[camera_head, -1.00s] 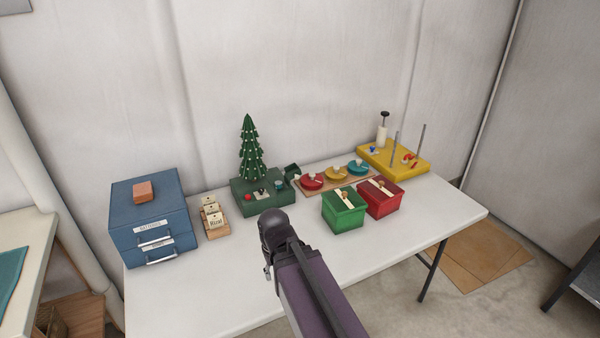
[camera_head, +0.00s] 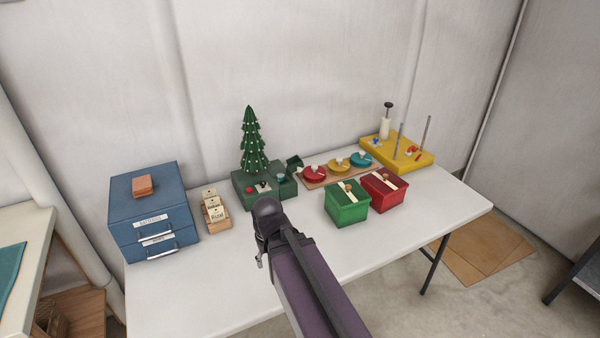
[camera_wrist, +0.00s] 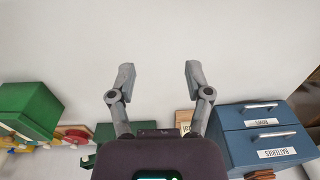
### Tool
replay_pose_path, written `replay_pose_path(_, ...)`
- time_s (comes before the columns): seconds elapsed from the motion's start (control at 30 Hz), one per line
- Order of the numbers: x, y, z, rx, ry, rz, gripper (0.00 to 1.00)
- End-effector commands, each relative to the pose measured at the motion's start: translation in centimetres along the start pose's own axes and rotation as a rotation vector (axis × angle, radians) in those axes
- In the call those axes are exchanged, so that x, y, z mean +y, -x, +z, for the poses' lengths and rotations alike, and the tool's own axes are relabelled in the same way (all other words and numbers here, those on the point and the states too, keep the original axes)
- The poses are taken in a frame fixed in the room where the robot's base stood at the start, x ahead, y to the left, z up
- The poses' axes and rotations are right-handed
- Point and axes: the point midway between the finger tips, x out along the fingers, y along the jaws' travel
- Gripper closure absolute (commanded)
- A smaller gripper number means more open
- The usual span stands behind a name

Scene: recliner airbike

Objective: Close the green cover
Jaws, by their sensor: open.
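A green base (camera_head: 243,186) with a small decorated tree (camera_head: 252,140) stands near the back of the table. A small green flap (camera_head: 294,162) stands raised at its right end, above a teal part. It looks like an open cover. A separate green box (camera_head: 347,212) with a pale strip and a knob on top stands to the right. My gripper (camera_wrist: 158,75) shows in the wrist view with its two fingers spread and nothing between them. In the head view my arm hides most of it, in front of the green base. A green box (camera_wrist: 28,108) also shows at the wrist view's left.
A red box (camera_head: 383,198) adjoins the green box. Behind are a board with colored discs (camera_head: 338,167) and a yellow pegged base (camera_head: 398,153). The white tabletop's (camera_head: 200,300) front is clear.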

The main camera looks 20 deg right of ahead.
Motion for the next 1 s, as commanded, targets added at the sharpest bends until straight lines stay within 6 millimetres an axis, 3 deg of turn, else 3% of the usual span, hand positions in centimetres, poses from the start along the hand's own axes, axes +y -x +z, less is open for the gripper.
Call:
replay_pose_path(0.27, 0.3, -3.3, -5.0, 0.167, 0.122, -0.173, 0.35)
replay_pose_path(0.57, 2.6, -5.5, -13.9, 0.58, 0.265, -0.368, 0.35)
replay_pose_path(0.77, 7.1, -5.3, -19.4, 0.899, 0.289, -0.382, 0.35)
replay_pose_path(1.0, 15.5, -4.7, -24.3, 1.251, 0.228, -0.272, 0.35)
